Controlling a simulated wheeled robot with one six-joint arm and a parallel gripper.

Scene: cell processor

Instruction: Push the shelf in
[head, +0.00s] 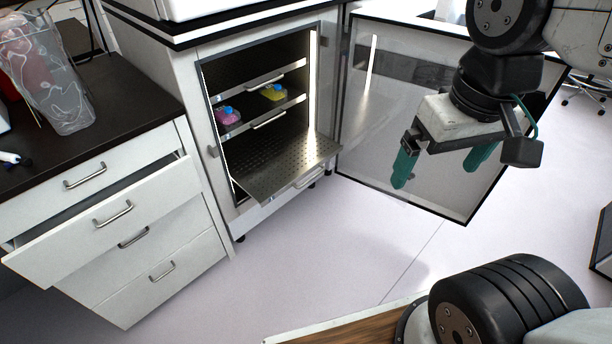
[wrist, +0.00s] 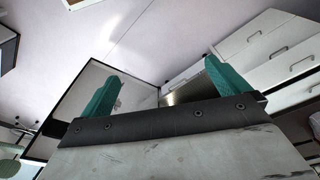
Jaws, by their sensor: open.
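The pulled-out shelf (head: 287,166) is a perforated metal plate with a handle on its front edge. It is the lowest shelf in the open incubator cabinet (head: 216,162) and sticks out past the cabinet front in the head view. In the wrist view a bit of brownish metal, perhaps this shelf (wrist: 190,90), shows between the fingers. My gripper (head: 443,168), with green fingers, is open and empty. In the head view it hangs to the right of the shelf, in front of the open door, apart from both. Its fingers (wrist: 160,85) show spread in the wrist view.
The glass cabinet door (head: 358,140) stands open to the right. Two upper shelves are in, with a pink flask (head: 228,115) and a yellow flask (head: 274,92) on the middle one. A drawer (head: 110,215) is pulled out at left. The floor in front is clear.

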